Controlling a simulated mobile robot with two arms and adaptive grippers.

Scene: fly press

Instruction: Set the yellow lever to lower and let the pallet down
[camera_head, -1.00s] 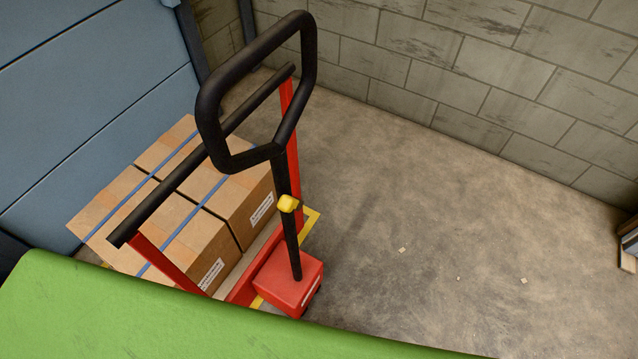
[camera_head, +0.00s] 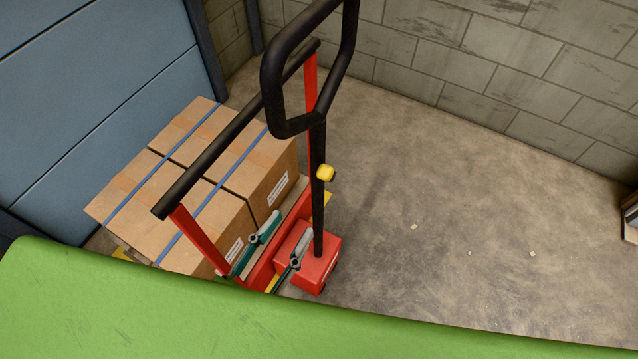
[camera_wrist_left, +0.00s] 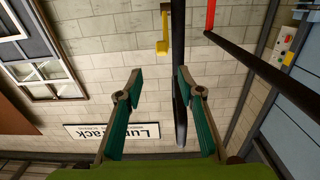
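The yellow lever (camera_head: 326,173) sits on the upright black handle shaft (camera_head: 318,205) of a red pallet jack, above its red base block (camera_head: 314,262). The lever also shows in the left wrist view (camera_wrist_left: 162,46), with the shaft (camera_wrist_left: 178,30) beside it. A pallet load of brown boxes (camera_head: 180,190) with blue straps stands behind the jack. My left gripper (camera_head: 288,226) is open and empty, lower than the lever in the head view and apart from it. In the left wrist view its fingers (camera_wrist_left: 157,80) are spread, with the shaft near the right finger. My right gripper is not in view.
The black loop handle (camera_head: 290,125) tops the shaft. A red frame with a black crossbar (camera_head: 235,135) stands between boxes and shaft. A blue panel wall (camera_head: 100,90) is at left and a block wall (camera_head: 480,60) behind. The floor at right (camera_head: 450,220) is mostly clear.

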